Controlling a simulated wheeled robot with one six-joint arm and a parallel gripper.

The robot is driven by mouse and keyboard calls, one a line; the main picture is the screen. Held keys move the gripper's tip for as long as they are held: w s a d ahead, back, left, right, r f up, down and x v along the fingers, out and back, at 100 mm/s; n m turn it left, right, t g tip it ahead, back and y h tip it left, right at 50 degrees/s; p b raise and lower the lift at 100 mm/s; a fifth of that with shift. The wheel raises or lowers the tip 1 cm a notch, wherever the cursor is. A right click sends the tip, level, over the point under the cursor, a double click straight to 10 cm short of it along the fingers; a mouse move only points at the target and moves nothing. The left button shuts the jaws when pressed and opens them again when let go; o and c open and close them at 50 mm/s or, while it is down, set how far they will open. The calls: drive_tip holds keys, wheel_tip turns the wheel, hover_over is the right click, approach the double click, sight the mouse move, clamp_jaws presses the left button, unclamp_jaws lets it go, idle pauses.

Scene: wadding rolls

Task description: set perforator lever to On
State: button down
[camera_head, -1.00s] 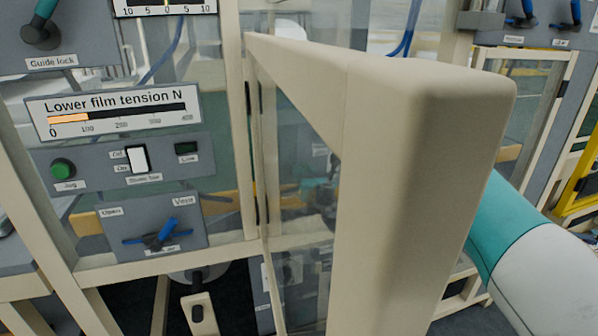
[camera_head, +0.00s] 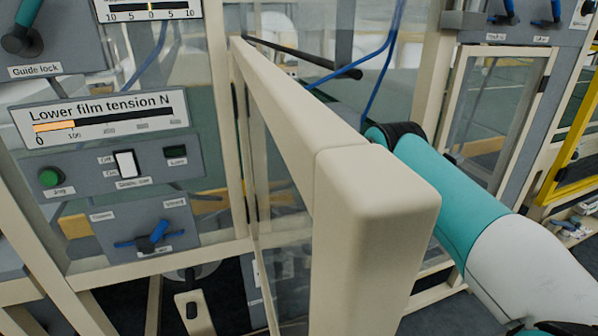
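I cannot read a perforator label on any lever. Two blue-handled levers (camera_head: 503,14) (camera_head: 556,12) show at the top right edge, partly cut off, with labels too small to read. Another blue lever (camera_head: 152,238) sits on the lower left panel; its labels are blurred. A teal-handled lever (camera_head: 22,28) is marked "Guide lock" at the top left. My teal and white arm reaches in from the lower right, behind the open door's edge. My gripper does not show.
A cream-framed door (camera_head: 376,215) stands open towards me in the middle, close to my arm. A tension display (camera_head: 100,118) and a button panel (camera_head: 120,165) are on the left. A glazed cream frame (camera_head: 500,60) and a yellow frame (camera_head: 575,165) stand at the right.

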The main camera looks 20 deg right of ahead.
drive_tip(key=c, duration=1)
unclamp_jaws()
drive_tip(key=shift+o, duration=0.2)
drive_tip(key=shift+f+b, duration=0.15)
drive_tip(key=shift+b, duration=0.3)
drive_tip(key=b, duration=0.4)
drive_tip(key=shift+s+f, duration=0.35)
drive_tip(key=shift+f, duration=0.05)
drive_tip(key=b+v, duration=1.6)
drive_tip(key=b, duration=1)
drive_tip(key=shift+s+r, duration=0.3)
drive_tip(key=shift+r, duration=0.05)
